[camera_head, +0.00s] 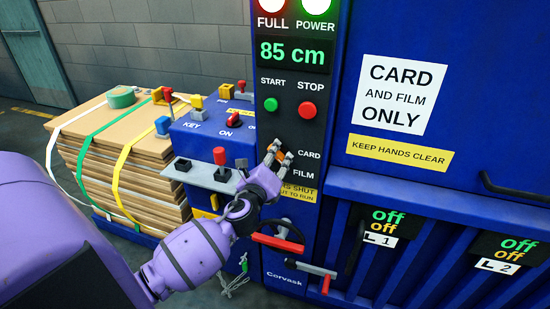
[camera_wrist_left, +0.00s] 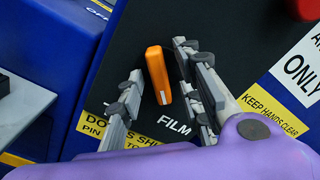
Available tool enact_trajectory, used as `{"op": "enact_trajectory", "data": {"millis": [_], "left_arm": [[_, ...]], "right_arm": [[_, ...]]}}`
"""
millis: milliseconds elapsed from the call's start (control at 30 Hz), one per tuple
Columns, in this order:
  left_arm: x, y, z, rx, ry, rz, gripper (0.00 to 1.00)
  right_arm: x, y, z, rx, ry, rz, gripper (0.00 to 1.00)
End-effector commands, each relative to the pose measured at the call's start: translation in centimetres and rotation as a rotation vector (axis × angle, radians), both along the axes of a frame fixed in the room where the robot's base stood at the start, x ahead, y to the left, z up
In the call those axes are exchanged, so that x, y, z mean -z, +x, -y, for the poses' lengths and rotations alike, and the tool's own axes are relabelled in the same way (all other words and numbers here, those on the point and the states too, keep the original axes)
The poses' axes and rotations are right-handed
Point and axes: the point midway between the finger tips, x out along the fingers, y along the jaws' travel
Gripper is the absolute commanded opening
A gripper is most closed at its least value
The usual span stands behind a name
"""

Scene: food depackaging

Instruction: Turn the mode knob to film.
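The mode knob (camera_wrist_left: 158,74) is an orange bar on the black control panel. The white mark on it is at its lower end, toward the FILM label (camera_wrist_left: 173,125). In the head view the knob (camera_head: 284,156) is small and partly covered by my left gripper (camera_head: 276,154). In the left wrist view the gripper (camera_wrist_left: 157,62) is open, with one finger on each side of the knob. The CARD label (camera_head: 309,154) is above FILM. My right gripper is not in view.
A red stop button (camera_head: 307,110) and green start button (camera_head: 271,104) are above the knob. A grey ledge (camera_head: 200,176) with a red-topped lever is to the left. Red handles (camera_head: 278,242) stick out below. Strapped cardboard (camera_head: 130,170) stands farther left.

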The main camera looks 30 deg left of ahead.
Motion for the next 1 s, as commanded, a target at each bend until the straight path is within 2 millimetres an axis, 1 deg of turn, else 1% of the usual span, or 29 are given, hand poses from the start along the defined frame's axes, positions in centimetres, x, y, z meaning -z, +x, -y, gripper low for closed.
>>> {"op": "enact_trajectory", "data": {"millis": [167, 267, 600, 700, 833, 1000], "left_arm": [[0.1, -0.4, 0.1, 0.000, 0.000, -0.001, 0.33], [0.2, -1.5, 0.4, 0.001, 0.000, -0.002, 0.33], [0.2, -8.4, 2.0, -0.001, -0.002, -0.003, 0.33], [0.1, -9.9, 2.4, -0.001, -0.001, -0.002, 0.33], [0.0, -11.2, 2.7, -0.001, -0.002, 0.000, 0.33], [0.0, -11.7, 2.8, -0.001, 0.000, -0.001, 0.33]], "right_arm": [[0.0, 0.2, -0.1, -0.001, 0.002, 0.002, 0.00], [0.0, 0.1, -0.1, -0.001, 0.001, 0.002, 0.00], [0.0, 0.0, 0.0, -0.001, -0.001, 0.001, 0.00], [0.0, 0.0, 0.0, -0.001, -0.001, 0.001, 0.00], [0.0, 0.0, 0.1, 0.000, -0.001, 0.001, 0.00], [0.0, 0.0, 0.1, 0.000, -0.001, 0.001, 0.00]]}}
